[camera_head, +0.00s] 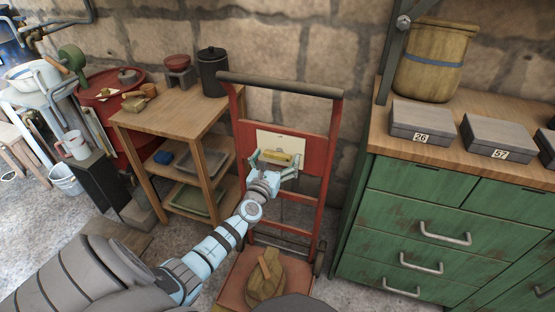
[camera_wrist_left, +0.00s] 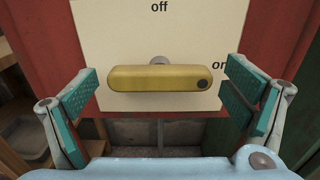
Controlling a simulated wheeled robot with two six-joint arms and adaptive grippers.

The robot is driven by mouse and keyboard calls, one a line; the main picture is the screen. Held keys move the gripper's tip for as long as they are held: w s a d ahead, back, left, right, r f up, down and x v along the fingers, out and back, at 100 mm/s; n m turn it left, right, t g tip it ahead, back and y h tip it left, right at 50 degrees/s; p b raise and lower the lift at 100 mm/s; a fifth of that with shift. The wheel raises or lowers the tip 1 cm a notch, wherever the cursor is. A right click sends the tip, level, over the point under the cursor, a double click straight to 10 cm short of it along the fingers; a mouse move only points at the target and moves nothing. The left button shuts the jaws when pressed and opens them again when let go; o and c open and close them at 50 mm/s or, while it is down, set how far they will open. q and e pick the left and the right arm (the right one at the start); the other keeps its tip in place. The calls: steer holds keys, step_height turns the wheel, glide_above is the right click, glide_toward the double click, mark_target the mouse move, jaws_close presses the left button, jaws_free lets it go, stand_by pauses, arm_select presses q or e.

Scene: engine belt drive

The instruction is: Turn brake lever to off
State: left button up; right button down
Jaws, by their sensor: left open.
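The brake lever (camera_wrist_left: 160,78) is a yellow bar lying level across a cream panel (camera_wrist_left: 110,30) in the left wrist view. A dark dot marks its right end, close to the word "on"; the word "off" is above the bar. In the head view the lever (camera_head: 282,157) shows small on the panel of a red hand truck. My left gripper (camera_head: 273,164) is in front of the panel, open. Its teal finger pads stand on either side of the bar's ends, apart from them. My right gripper is not in view.
The red hand truck (camera_head: 327,165) stands against a stone wall, with a tan object (camera_head: 264,288) on its base. A wooden shelf table (camera_head: 165,112) is to its left. A green drawer cabinet (camera_head: 410,205) with grey boxes on top is to its right.

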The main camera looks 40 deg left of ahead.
arm_select(q)
steer(key=shift+w+a, duration=0.2)
steer(key=shift+w, duration=0.25)
steer(key=c, duration=1.2)
